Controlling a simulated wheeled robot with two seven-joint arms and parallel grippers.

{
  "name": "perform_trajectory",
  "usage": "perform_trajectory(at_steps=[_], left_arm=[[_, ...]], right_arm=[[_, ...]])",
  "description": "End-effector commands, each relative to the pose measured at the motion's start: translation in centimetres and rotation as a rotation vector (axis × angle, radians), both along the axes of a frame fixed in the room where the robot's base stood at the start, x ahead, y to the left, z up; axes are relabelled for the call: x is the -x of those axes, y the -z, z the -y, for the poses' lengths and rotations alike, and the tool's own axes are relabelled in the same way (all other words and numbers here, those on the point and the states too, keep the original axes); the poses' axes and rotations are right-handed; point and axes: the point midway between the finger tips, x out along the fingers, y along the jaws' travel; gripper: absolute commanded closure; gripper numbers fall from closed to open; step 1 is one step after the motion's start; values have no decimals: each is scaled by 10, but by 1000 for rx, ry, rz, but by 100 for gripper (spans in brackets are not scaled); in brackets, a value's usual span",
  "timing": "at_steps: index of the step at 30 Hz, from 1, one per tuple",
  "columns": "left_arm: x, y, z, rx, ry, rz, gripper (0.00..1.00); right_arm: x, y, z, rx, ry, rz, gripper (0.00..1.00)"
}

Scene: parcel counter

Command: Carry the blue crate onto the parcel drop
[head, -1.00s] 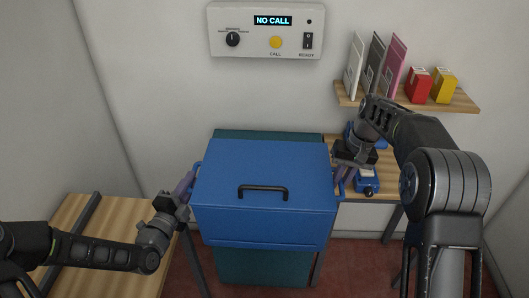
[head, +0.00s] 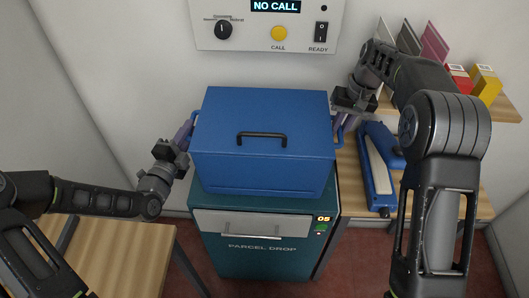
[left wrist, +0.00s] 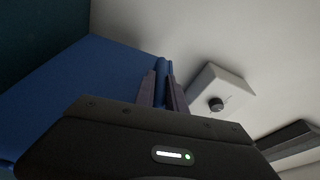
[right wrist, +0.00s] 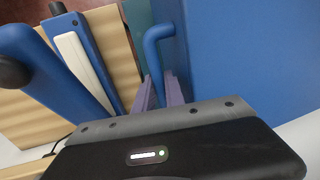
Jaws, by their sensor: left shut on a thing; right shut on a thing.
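The blue crate (head: 262,135) has a lid with a black handle and a blue side handle at each end. It is upright in the head view, over the back part of the teal parcel drop (head: 262,262); whether it touches the top I cannot tell. My left gripper (head: 187,135) is shut on the crate's left side handle, and the left wrist view shows the fingers (left wrist: 163,90) around the blue bar. My right gripper (head: 346,122) is shut on the right side handle; in the right wrist view the fingers (right wrist: 160,90) are at the blue bar (right wrist: 151,50).
A wooden table (head: 120,255) is at the front left. A wooden counter (head: 430,190) at the right holds a blue and white device (head: 377,165), close to the crate. A panel with a yellow button (head: 279,33) and a shelf (head: 505,110) with parcels are on the wall.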

Motion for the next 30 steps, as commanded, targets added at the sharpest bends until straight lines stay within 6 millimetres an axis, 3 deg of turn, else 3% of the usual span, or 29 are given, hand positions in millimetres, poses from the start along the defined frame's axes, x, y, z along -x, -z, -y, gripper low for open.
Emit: perform_trajectory(at_steps=[17,30], left_arm=[[-1,-1,0,1,0,6,100],[-1,19,0,1,0,6,100]], right_arm=[[-1,-1,0,0,0,5,100],[-1,19,0,0,0,5,100]])
